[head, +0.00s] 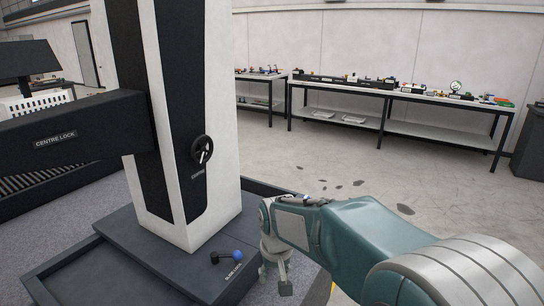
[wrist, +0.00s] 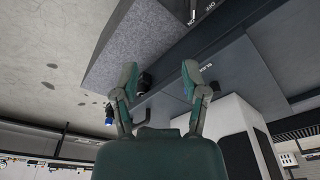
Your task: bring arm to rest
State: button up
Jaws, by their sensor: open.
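My green arm (head: 365,235) reaches in from the lower right in the head view, bent low toward the machine base. My gripper (head: 276,274) hangs at its end, pointing down by the right edge of the dark base. In the wrist view my gripper (wrist: 160,80) has its two fingers spread apart with nothing held between them. A black knob (wrist: 144,83) shows beyond the fingers, apart from them as far as I can tell. A lever with a blue knob (head: 237,256) lies on the base to the left of my gripper; a blue knob (wrist: 108,116) also shows in the wrist view.
A white and black column (head: 185,130) with a handwheel (head: 202,149) stands left of my arm. A black beam marked CENTRE LOCK (head: 60,150) extends left. Workbenches (head: 400,93) with small items line the back wall. Bare floor (head: 340,165) lies between.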

jog(key=s+d+r+m+t, duration=0.1)
jog(key=s+d+r+t, duration=0.1)
jog(key=s+d+r, duration=0.65)
jog(key=s+d+t, duration=0.1)
jog(key=s+d, duration=0.2)
jog(key=s, duration=0.3)
jog(key=s+d+m+t, duration=0.1)
jog(key=s+d, duration=0.2)
jog(key=s, duration=0.4)
jog(key=shift+s+d+r+m+h, duration=0.15)
jog(key=shift+d+r+m+h, duration=0.05)
jog(key=shift+d+m+h, duration=0.1)
jog(key=shift+a, duration=0.1)
